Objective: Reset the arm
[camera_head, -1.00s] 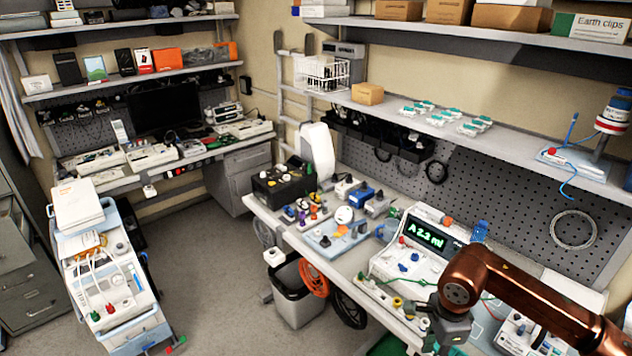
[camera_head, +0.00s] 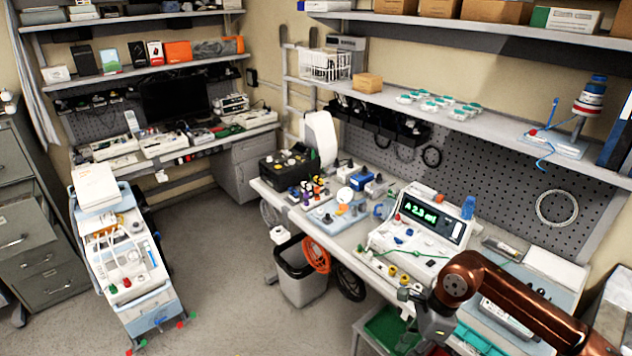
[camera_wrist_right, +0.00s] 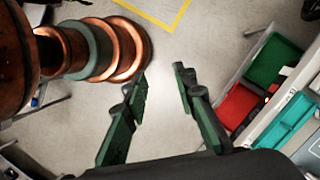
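My right arm is copper-coloured and comes in at the lower right of the head view. Its gripper (camera_head: 418,308) hangs in front of the workbench's front edge, near the infusion pump. In the right wrist view the two dark green fingers of my right gripper (camera_wrist_right: 160,85) stand apart with only bare floor between them, so it is open and empty. My left gripper does not show in either view. The infusion pump (camera_head: 418,232) with a lit green display stands on the workbench, behind and left of my right arm.
Green and red bins (camera_wrist_right: 255,85) stand beside the gripper in the wrist view. A white trolley (camera_head: 125,265) stands at the left and a grey waste bin (camera_head: 300,280) stands by the bench. The floor between them is clear.

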